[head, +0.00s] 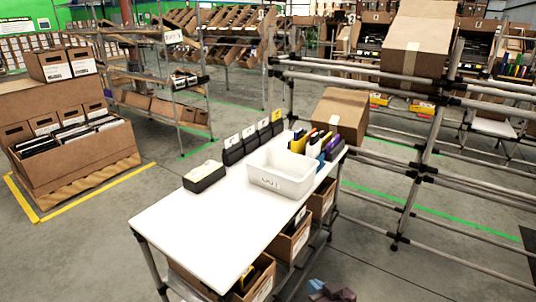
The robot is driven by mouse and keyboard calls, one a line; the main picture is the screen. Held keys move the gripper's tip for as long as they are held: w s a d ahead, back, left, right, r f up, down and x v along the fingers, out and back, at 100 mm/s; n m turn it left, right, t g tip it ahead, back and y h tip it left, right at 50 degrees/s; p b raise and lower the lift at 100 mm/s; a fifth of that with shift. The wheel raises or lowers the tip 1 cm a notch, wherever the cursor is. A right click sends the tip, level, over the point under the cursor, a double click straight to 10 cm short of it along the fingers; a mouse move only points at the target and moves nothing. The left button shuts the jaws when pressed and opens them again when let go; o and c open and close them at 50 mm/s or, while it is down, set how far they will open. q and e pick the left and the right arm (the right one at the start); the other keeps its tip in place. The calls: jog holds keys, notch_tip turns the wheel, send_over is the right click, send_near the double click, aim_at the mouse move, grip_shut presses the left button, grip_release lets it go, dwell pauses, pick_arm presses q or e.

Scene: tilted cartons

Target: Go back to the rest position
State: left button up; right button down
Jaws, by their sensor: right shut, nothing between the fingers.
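My right gripper (332,291) shows only in part at the bottom edge of the head view, right of the table's lower end. It is shut and holds nothing, low over the floor and apart from the table. My left gripper is not in the view. The white table (190,235) stands in the middle. On it are a white labelled bin (281,183), a black box (203,177) with a pale top, a row of black card holders (254,139) and a group of coloured items (318,146).
Open cartons (290,245) sit on the shelf below the tabletop. A grey pipe rack (425,165) with tilted cartons (414,50) stands at the right. A large carton stack (75,150) stands at the left inside yellow floor lines. The floor (90,250) left of the table is clear.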

pick_arm(q)
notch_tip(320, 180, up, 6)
jog(key=p, duration=0.5)
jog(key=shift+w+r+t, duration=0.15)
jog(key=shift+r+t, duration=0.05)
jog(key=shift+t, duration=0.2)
pick_arm(e)
jog(key=s+d+m+h, duration=0.1)
jog(key=s+d+h, duration=0.1)
jog(key=s+d, duration=0.3)
jog(key=s+d+f+g+h, duration=0.1)
jog(key=s+d, duration=0.4)
jog(key=s, duration=0.8)
jog(key=s+d+m+h, duration=0.1)
jog(key=s+d+h, duration=0.2)
jog(key=s, duration=0.7)
jog(key=d, duration=0.2)
jog(key=shift+d+f+m, duration=0.2)
jog(key=shift+d+m, duration=0.1)
jog(key=shift+d, duration=0.1)
